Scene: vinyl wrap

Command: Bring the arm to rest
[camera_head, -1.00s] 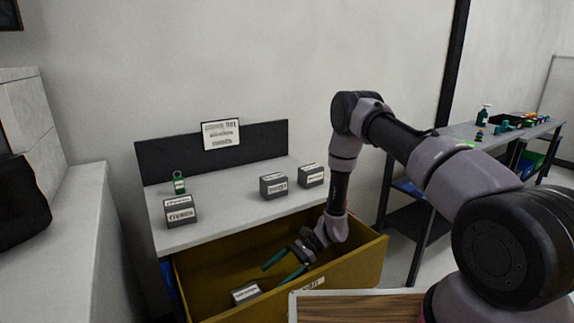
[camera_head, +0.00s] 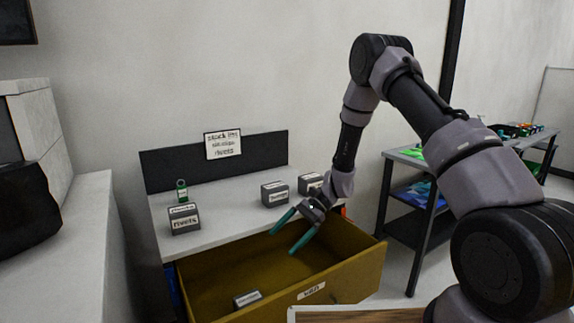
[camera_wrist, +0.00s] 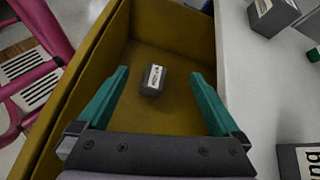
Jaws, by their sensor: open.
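My gripper (camera_head: 292,234) is open and empty, with its green fingers spread above the open yellow drawer (camera_head: 345,273). My arm bends up and over from the right side of the head view.
On the white worktop (camera_head: 225,216) stand a grey "rivets" box (camera_head: 184,219), two more grey boxes (camera_head: 275,193) (camera_head: 311,183) and a green tag-like item (camera_head: 182,190). A sign (camera_head: 223,144) leans at the back. A second table (camera_head: 415,162) stands at right.

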